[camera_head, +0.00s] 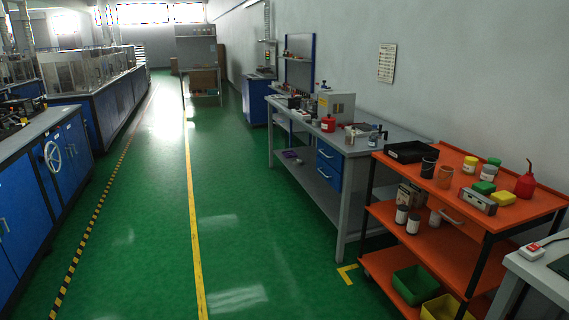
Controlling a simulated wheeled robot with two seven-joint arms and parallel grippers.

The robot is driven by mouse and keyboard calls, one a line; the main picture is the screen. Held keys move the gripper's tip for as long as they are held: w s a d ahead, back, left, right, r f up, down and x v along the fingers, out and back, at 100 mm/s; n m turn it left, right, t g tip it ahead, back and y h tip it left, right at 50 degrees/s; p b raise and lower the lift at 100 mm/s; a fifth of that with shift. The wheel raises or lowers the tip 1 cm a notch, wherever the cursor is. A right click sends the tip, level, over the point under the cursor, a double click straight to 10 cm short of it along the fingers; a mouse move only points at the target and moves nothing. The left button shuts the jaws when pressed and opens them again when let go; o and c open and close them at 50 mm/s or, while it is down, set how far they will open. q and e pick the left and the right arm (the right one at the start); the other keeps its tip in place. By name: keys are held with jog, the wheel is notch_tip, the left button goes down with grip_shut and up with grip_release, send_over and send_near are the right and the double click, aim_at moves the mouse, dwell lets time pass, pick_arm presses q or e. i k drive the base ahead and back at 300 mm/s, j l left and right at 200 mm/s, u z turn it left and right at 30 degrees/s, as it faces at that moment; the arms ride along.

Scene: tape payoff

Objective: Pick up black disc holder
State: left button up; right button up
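I cannot pick out a black disc holder for certain from this distance. A black shallow tray (408,152) lies on the top shelf of the orange cart (468,187). A small dark cup (428,167) stands just in front of it on the same shelf. Small dark items also sit on the grey workbench (350,146), too small to make out. Neither of my grippers is in view.
The green floor is clear along the yellow line (194,227). Blue cabinets (55,165) line the left side. A grey table (540,273) with a red switch (533,248) cuts into the lower right corner. Green (412,285) and yellow bins (445,308) sit low in the cart.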

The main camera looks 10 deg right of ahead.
aim_at(386, 135)
jog(key=i+j+z, duration=0.15)
jog(key=i, duration=0.55)
jog(key=i+j+z, duration=0.15)
jog(key=i, duration=0.55)
jog(key=i+j+z, duration=0.15)
jog(key=i+z, duration=0.35)
jog(key=i+j+z, duration=0.25)
jog(key=z, duration=0.25)
jog(key=i+j+z, duration=0.3)
jog(key=z, duration=0.2)
jog(key=i+j+z, duration=0.2)
jog(key=j, duration=0.15)
jog(key=j+z, duration=0.2)
jog(key=j, duration=0.15)
jog(key=i+j+z, duration=0.2)
jog(key=j, duration=0.25)
jog(key=k+l, duration=0.05)
